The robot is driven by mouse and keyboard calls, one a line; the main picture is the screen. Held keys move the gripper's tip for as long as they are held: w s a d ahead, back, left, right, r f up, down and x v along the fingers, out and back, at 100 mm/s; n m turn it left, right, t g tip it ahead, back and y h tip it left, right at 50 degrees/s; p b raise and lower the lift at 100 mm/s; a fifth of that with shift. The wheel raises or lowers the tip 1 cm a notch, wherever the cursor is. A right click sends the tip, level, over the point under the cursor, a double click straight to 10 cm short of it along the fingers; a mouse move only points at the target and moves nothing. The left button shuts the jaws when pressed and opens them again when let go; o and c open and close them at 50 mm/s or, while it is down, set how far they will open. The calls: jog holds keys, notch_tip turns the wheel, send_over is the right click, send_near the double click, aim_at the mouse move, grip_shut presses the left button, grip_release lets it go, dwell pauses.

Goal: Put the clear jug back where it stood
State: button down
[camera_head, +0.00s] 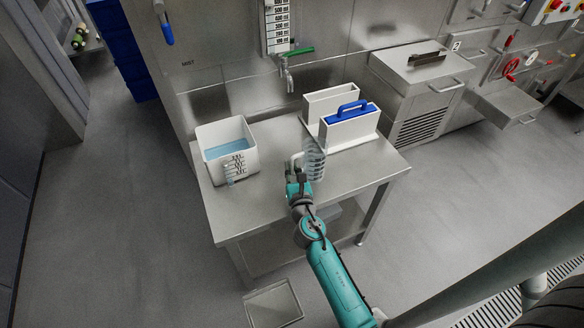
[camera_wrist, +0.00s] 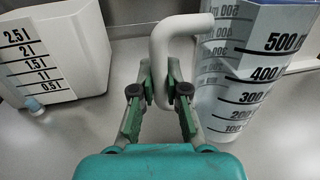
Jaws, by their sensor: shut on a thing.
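The clear jug (camera_wrist: 242,75) has dark measuring marks and a pale handle (camera_wrist: 160,60), and it fills the right of the wrist view. My gripper (camera_wrist: 159,95) is shut on the handle, with a finger on each side of it. In the head view the jug (camera_head: 314,160) is over the steel table (camera_head: 262,205), right beside my gripper (camera_head: 296,178). I cannot tell whether its base touches the table top.
A white container (camera_head: 250,132) of blue liquid with a printed scale stands left on the table. White holders (camera_head: 345,138), one with a blue-handled piece (camera_head: 350,112), stand at the back right. A tap (camera_head: 287,75) is on the wall behind. The front of the table is clear.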

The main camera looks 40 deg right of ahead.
jog(key=shift+f, duration=0.1)
jog(key=c, duration=1.2)
grip_release()
